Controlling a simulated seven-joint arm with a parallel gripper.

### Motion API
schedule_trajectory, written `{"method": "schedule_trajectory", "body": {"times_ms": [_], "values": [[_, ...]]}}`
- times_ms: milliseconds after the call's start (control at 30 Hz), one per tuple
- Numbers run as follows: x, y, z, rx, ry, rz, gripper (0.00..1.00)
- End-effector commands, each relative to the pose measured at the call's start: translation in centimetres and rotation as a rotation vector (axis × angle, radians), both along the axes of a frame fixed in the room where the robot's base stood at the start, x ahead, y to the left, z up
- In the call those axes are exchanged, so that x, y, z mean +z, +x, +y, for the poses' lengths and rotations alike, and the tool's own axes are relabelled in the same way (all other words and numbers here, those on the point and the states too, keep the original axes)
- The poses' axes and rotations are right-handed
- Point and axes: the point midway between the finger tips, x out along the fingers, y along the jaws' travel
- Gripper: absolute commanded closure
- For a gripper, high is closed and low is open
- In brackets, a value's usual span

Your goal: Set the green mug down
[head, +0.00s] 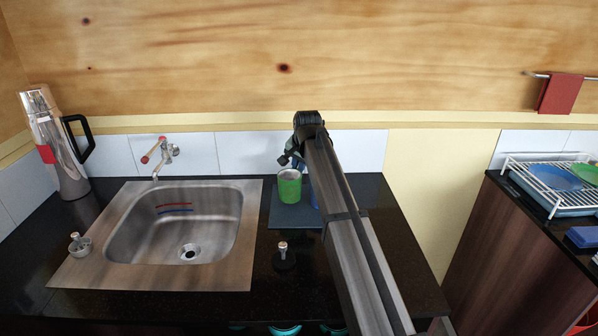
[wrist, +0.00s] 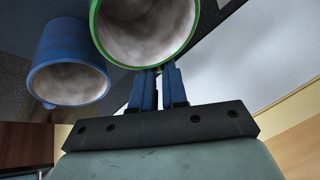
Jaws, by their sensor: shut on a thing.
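The green mug (head: 290,188) is upright at the dark blue-grey mat (head: 283,219) right of the sink. I cannot tell whether its base touches the mat. In the wrist view the green mug (wrist: 148,52) shows its pale inside at the top middle. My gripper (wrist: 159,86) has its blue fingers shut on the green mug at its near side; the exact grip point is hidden. In the head view my gripper (head: 294,159) is small and partly hidden behind the mug. A blue mug (wrist: 70,65) stands close beside the green one; in the head view my arm mostly hides it.
A steel sink (head: 115,220) with a tap (head: 160,155) lies to the left. A steel flask (head: 60,150) stands at far left. A black stopper-like piece (head: 283,261) sits in front of the mat. A dish rack (head: 538,190) is on the right-hand counter.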

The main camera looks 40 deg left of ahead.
Motion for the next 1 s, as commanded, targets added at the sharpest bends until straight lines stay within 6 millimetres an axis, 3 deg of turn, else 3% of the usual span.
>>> {"method": "schedule_trajectory", "body": {"times_ms": [167,533,567,800,1000], "values": [[-2.0,0.0,0.0,0.0,0.001,-0.001,1.0],[-2.3,0.0,0.0,0.0,0.001,-0.001,1.0],[-2.3,0.0,0.0,0.0,0.0,0.0,0.86],[-2.3,0.0,0.0,0.0,0.0,-0.001,0.63],[-2.3,0.0,0.0,0.0,0.0,-0.001,0.61]]}}
